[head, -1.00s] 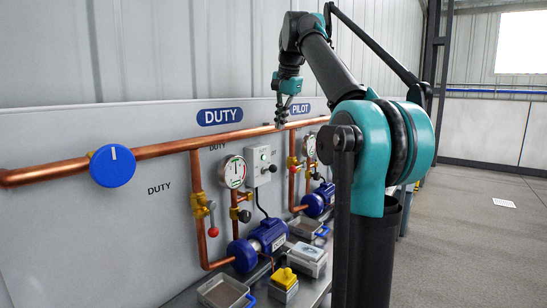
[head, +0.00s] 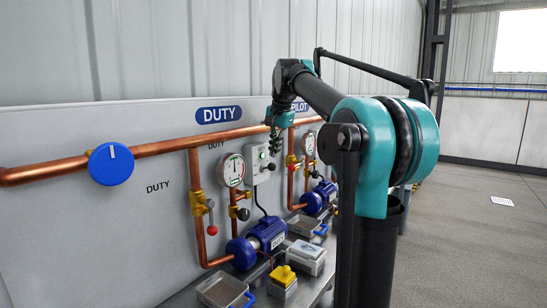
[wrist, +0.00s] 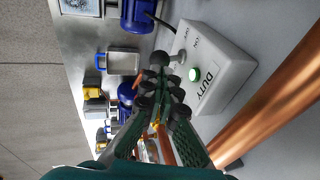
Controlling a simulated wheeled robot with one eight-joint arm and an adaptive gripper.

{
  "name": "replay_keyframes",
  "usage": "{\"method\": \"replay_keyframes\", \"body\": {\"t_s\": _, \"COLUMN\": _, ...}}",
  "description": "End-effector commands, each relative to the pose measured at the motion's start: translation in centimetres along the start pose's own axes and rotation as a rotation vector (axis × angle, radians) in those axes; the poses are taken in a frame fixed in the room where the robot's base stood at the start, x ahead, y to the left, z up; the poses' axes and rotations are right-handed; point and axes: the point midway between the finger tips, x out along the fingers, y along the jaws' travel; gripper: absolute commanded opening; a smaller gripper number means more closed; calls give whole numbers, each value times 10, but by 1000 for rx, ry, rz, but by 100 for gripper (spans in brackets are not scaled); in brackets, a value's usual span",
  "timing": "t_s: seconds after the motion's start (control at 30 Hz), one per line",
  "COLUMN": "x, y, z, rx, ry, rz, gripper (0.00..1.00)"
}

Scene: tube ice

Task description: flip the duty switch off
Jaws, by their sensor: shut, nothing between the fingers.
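The duty switch box (head: 254,166) is a light grey box on the back panel. In the wrist view the box (wrist: 232,66) carries a DUTY label, a green lamp (wrist: 195,74) and small lettering by the switch. The duty switch (wrist: 160,59) appears as a lever with a dark round knob sticking out of the box; its knob also shows in the head view (head: 271,167). My gripper (head: 274,147) is shut and empty, just above the knob. In the wrist view my gripper's fingertips (wrist: 163,82) point toward the knob. I cannot tell whether they touch it.
A copper pipe (wrist: 275,95) runs along the panel close by my gripper. A pressure gauge (head: 232,170) and a red-knobbed valve (head: 211,231) stand left of the box. A blue pump (head: 267,234), grey trays and a yellow-topped box (head: 283,276) sit below on the bench.

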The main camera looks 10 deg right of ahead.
Motion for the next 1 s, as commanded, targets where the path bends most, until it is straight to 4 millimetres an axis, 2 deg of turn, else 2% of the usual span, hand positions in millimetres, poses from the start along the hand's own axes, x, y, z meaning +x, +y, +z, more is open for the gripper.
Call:
{"method": "replay_keyframes", "body": {"t_s": 0.1, "x": 15, "y": 0, "z": 0, "rx": 0, "ry": 0, "rz": 0, "gripper": 0}}
{"method": "replay_keyframes", "body": {"t_s": 0.3, "x": 26, "y": 0, "z": 0, "rx": 0, "ry": 0, "rz": 0, "gripper": 0}}
{"method": "replay_keyframes", "body": {"t_s": 1.0, "x": 29, "y": 5, "z": 0, "rx": 10, "ry": 1, "rz": -58, "gripper": 0}}
